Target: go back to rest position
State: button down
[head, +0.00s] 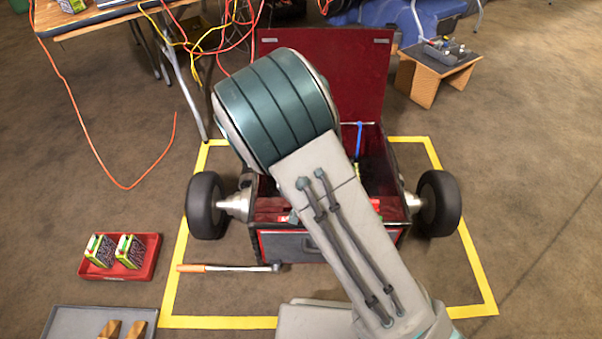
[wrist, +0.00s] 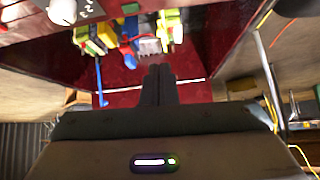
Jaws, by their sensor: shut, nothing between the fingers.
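My gripper (wrist: 158,84) shows in the wrist view with its two dark fingers together and nothing between them. It points toward the red box and its open lid. In the head view my arm covers the middle of the picture and hides the gripper. The dark red box (head: 403,160) stands on two black wheels with its lid (head: 345,60) raised at the back. In the wrist view, yellow, green, red and blue items (wrist: 125,35) lie in the box beyond the fingers. Much of the box's inside is hidden by my arm.
Yellow tape (head: 172,265) frames the box on the floor. An orange-handled tool (head: 225,268) lies at the front. A red tray (head: 140,262) with two small boxes and a grey tray (head: 75,320) stand at left. A cable-strewn table (head: 100,22) and a wooden stool (head: 425,75) are behind.

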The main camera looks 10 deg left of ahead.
jog(key=s+d+r+g+p, duration=0.15)
jog(key=d+r+p, duration=0.25)
jog(key=r+p, duration=0.55)
jog(key=s+d+r+m+g+p, duration=0.1)
jog(key=s+d+r+p, duration=0.25)
jog(key=r, duration=1.05)
jog(key=s+d+r+g+p, duration=0.15)
jog(key=d+r+p, duration=0.25)
jog(key=r+p, duration=0.6)
jog(key=s+d+r+p, duration=0.3)
jog(key=s+r+p, duration=0.1)
jog(key=r, duration=0.4)
jog(key=s+d+r+p, duration=0.3)
jog(key=s+r, duration=0.3)
jog(key=r, duration=0.3)
jog(key=s+d+r+g+p, duration=0.1)
jog(key=s+d+r+p, duration=0.3)
jog(key=r, duration=0.5)
jog(key=shift+s+h+p, duration=0.3)
jog(key=shift+s+p, duration=0.3)
jog(key=shift+p, duration=0.5)
